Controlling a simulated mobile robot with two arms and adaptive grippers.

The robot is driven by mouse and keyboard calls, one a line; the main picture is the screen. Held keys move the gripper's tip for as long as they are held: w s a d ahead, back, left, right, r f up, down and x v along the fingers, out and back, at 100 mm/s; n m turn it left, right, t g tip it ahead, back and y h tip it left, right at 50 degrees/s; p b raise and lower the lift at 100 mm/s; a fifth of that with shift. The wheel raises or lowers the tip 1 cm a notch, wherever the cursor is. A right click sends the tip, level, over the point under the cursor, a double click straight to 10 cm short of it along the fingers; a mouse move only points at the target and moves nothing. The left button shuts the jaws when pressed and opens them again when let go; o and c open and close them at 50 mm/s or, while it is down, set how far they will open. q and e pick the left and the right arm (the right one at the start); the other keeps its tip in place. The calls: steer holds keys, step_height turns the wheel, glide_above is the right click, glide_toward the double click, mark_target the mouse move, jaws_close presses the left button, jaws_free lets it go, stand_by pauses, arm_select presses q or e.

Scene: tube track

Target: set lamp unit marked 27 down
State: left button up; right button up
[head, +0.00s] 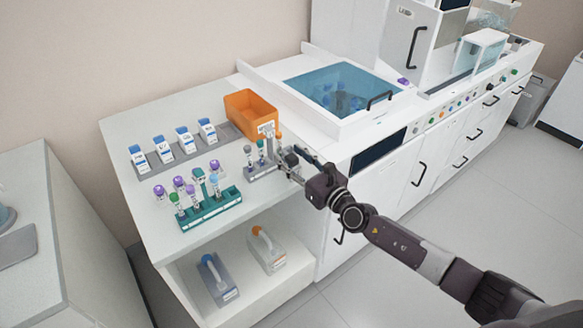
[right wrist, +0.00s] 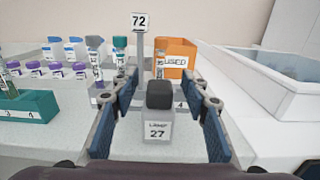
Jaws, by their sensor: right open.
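The lamp unit marked 27 (right wrist: 158,130) has a pale body with a "LAMP 27" label and a dark block on top. In the right wrist view it stands upright between the blue-padded fingers of my right gripper (right wrist: 160,120). The fingers are open, with a gap on each side of the unit. In the head view the right gripper (head: 292,163) is at the bench's front edge, by a small grey rack (head: 262,172) with tubes. The gripper covers much of the unit there, and its base is hard to see. My left gripper is not in view.
A post with a "72" sign (right wrist: 139,21) stands behind the unit. An orange bin marked USED (head: 250,107) is behind the rack. A teal tube rack (head: 212,210) stands to the left. A blue-lidded bath (head: 340,88) is to the right.

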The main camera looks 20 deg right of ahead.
mark_target(292, 156)
jaws_close()
stand_by(0.3)
steer(key=shift+r, duration=0.2)
steer(key=shift+r+p, duration=0.55)
steer(key=shift+r, duration=0.05)
step_height(292, 156, up, 18)
steer(key=p, duration=1.3)
steer(key=shift+r, duration=0.2)
